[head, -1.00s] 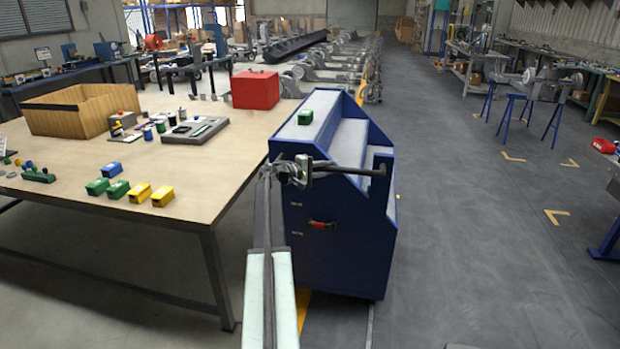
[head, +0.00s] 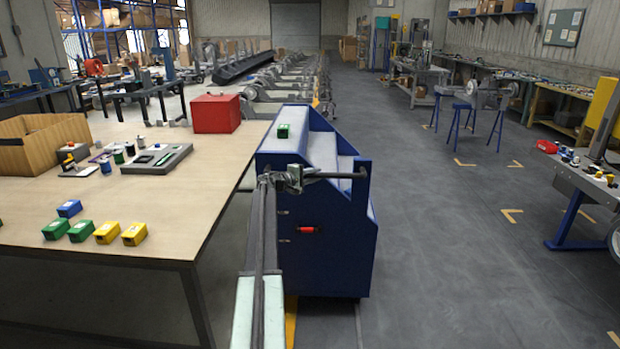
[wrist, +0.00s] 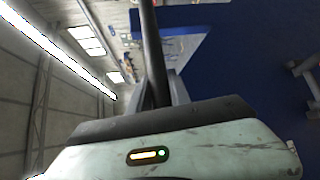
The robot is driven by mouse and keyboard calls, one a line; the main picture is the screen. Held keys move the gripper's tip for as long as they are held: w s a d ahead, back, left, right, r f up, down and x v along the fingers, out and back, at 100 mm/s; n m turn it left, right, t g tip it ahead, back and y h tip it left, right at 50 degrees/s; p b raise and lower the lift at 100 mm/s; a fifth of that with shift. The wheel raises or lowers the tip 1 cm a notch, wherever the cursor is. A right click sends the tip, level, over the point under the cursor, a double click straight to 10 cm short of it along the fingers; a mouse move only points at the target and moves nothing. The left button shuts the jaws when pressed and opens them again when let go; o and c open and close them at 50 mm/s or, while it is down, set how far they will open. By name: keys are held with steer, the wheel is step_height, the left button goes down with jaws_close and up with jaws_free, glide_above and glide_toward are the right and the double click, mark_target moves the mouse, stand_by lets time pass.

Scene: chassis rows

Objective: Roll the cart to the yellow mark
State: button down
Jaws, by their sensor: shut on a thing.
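The cart (head: 325,255) is a blue cabinet on the floor, with stepped pale shelves on top and a red latch on its near face. A dark handle bar (head: 337,175) sticks out from its upper near side. My gripper (head: 291,179) is shut on the left end of this bar. In the wrist view the dark bar (wrist: 153,50) runs up from my gripper, with blue surface to its right. Yellow corner marks (head: 511,216) lie on the open floor to the right.
A wooden table (head: 150,235) stands close on the cart's left, with a red box (head: 216,113) and small coloured blocks. A green block (head: 283,131) sits on the cart. A workbench (head: 585,185) and blue trestles (head: 470,122) stand right. The grey aisle between is clear.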

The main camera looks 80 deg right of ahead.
steer(key=shift+s, duration=0.1)
steer(key=c, duration=1.2)
jaws_free()
steer(key=shift+r, duration=0.15)
steer(key=shift+a, duration=0.1)
steer(key=p+v, duration=0.1)
steer(key=v, duration=0.6)
steer(key=shift+w+a, duration=0.25)
steer(key=shift+w, duration=0.1)
